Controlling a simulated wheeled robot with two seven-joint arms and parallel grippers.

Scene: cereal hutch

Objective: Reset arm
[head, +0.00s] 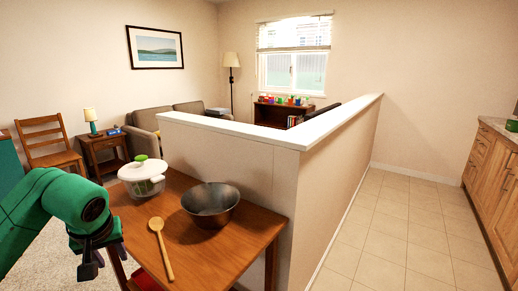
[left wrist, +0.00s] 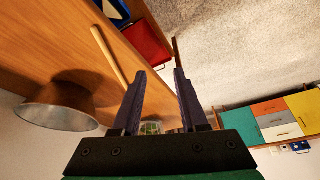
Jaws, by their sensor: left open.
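My left arm comes in from the left in the head view, with its gripper (head: 92,264) pointing down beside the left edge of the wooden table (head: 205,252). In the left wrist view the two dark fingers of this gripper (left wrist: 160,78) stand apart with nothing held between them. Part of a green and clear thing shows low behind the fingers. My right gripper is not in view.
A half wall (head: 225,158) stands behind the table. Tiled floor (head: 375,235) at right is clear.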

